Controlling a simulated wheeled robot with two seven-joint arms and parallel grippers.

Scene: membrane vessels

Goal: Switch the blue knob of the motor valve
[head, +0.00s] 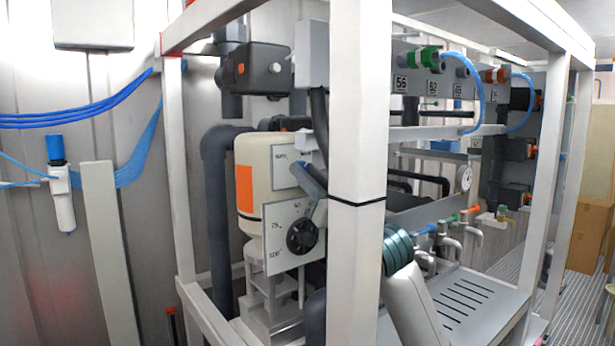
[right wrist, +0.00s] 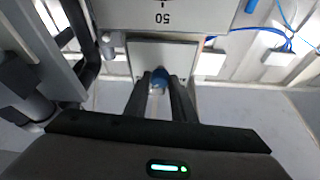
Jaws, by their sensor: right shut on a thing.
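The motor valve appears to be the cream unit (head: 252,205) with an orange label, left of the white post in the head view. A small grey plate (head: 283,172) is on its front. My right gripper (head: 306,172) reaches this plate from the right, its arm partly hidden by the post. In the right wrist view, the blue knob (right wrist: 158,76) sits between the two dark fingertips of my right gripper (right wrist: 160,84), in front of the grey plate (right wrist: 180,58). The gripper is shut on the knob. The knob's pointing direction cannot be read. My left gripper is not in view.
A dial plate (head: 273,215) with a black handwheel (head: 301,237) is just below. The thick white frame post (head: 358,130) stands between the camera and my right gripper. Dark pipes (head: 217,220) run on the left. A perforated tray (head: 460,300) lies lower right.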

